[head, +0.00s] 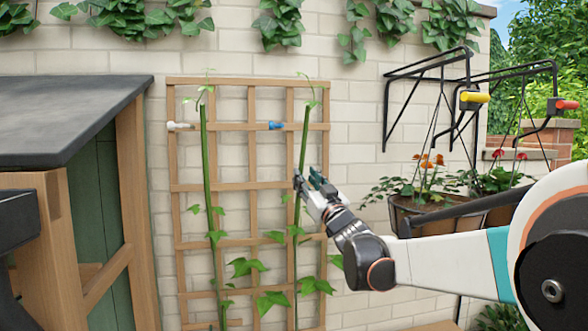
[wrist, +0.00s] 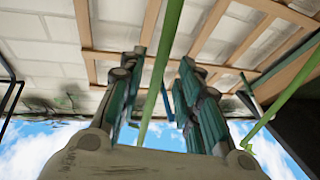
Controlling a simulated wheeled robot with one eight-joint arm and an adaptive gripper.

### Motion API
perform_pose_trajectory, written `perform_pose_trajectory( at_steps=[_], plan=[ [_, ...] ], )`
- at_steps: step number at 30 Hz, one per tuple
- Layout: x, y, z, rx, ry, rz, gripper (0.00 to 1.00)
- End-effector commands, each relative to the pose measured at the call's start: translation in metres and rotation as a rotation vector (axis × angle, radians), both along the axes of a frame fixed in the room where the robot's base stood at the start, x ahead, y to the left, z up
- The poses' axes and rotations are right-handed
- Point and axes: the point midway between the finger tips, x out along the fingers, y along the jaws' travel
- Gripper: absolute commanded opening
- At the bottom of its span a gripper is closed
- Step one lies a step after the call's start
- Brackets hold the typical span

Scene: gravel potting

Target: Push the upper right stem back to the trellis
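The wooden trellis (head: 211,187) stands against the brick wall with two green stems before it. The right stem (head: 304,132) rises with a slight lean to the right, and its leafy tip reaches above the top rail. In the wrist view, the stem (wrist: 172,35) runs between my two spread fingers (wrist: 162,65), with a gap on both sides. A blue clip (head: 277,126) sits on the upper rail left of the right stem. How far the stem stands off the trellis is unclear.
The left stem (head: 206,160) climbs the trellis near a white clip (head: 179,126). A dark-roofed wooden shed (head: 75,115) stands at left. Hanging baskets (head: 418,213) on black brackets (head: 430,75) are at right, near my arm.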

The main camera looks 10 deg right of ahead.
Motion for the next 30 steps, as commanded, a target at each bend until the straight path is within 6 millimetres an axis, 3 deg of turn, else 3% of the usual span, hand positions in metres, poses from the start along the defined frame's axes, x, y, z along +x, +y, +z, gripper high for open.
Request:
perform_pose_trajectory(
  at_steps=[3,9,20,24,30],
  plan=[
    [0.019,0.004,0.009,0.000,0.001,0.001,0.31],
    [0.036,0.008,0.016,0.001,0.000,0.000,0.31],
    [0.040,0.009,0.017,0.000,0.000,0.000,0.31],
    [0.039,0.009,0.017,0.000,0.000,0.000,0.02],
    [0.040,0.009,0.017,0.000,0.001,0.000,0.00]
  ],
)
